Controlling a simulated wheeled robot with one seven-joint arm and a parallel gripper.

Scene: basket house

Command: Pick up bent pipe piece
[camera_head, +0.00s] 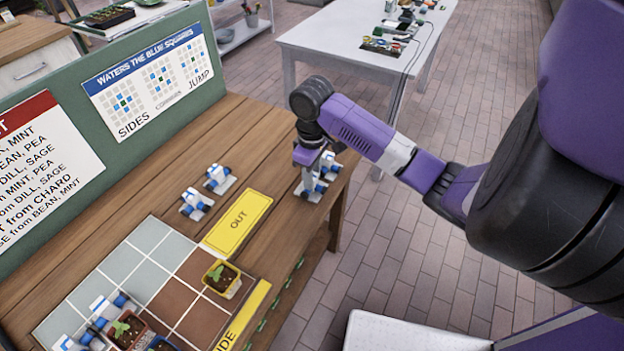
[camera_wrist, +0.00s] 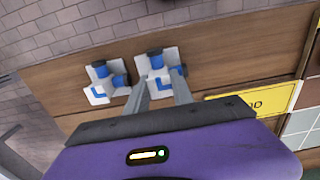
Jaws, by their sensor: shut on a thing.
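My gripper (camera_head: 310,176) is low over the far right end of the wooden table, pointing down. In the wrist view its two fingers (camera_wrist: 162,86) are shut on a bent pipe piece (camera_wrist: 157,62), white and grey with blue ends and a blue L mark on its base. A second, similar bent pipe piece (camera_wrist: 104,82) stands just left of it in the wrist view, apart from the fingers. In the head view one of these pieces (camera_head: 330,170) shows beside the fingers, partly hidden. I cannot tell whether the held piece is off the table.
Two more pipe pieces (camera_head: 196,203) (camera_head: 218,179) stand left of the gripper. The green board (camera_head: 60,75) stands along the back.

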